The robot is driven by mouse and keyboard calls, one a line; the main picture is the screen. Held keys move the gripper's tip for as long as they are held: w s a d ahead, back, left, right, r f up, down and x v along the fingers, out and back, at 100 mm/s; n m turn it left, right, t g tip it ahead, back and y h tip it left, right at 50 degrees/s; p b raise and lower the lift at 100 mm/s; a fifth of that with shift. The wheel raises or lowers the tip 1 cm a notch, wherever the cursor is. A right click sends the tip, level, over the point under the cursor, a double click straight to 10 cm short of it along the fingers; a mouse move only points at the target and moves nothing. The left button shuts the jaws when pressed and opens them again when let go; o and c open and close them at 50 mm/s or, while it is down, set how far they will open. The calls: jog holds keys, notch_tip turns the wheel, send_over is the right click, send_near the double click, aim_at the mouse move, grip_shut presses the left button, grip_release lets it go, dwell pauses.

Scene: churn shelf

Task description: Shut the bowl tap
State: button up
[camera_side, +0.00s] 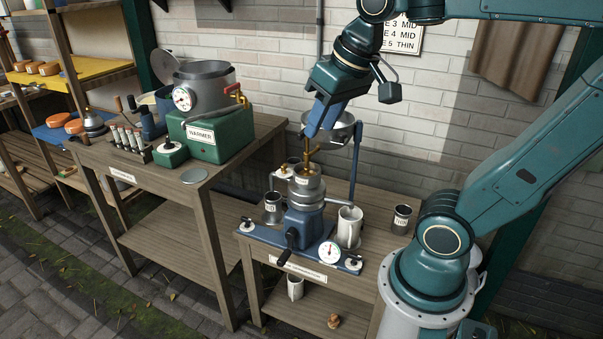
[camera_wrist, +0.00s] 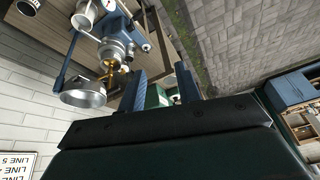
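The brass bowl tap (camera_side: 310,157) sits under the metal supply bowl (camera_side: 345,125), above the separator (camera_side: 305,190) on the right bench. In the wrist view the brass tap (camera_wrist: 113,73) shows between the bowl (camera_wrist: 84,94) and the separator body, left of my fingers. I cannot tell whether its handle is open or shut. My gripper (camera_wrist: 161,86) is open, its two blue fingers apart with nothing seen held between them. In the side view my gripper (camera_side: 315,122) points down just above the tap and in front of the bowl, hiding part of the bowl.
A blue post (camera_side: 355,160) carries the bowl. A green warmer (camera_side: 205,135) with a steel pot and red-handled tap (camera_side: 236,92) stands on the left bench. Metal cups (camera_side: 349,226), (camera_side: 401,218) stand near the separator. A brick wall is close behind.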

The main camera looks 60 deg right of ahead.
jog(key=w+d+r+m+g, duration=0.2)
jog(key=w+d+m, duration=0.2)
jog(key=w+d, duration=0.15)
jog(key=m+g, duration=0.3)
jog(key=m, duration=0.7)
send_over(304, 129)
notch_tip(304, 129, down, 2)
jog(key=shift+d+f+y, duration=0.15)
jog(key=shift+y, duration=0.15)
jog(key=shift+s+f, duration=0.1)
jog(key=shift+f, duration=0.05)
jog(key=shift+f, duration=6.8)
grip_shut()
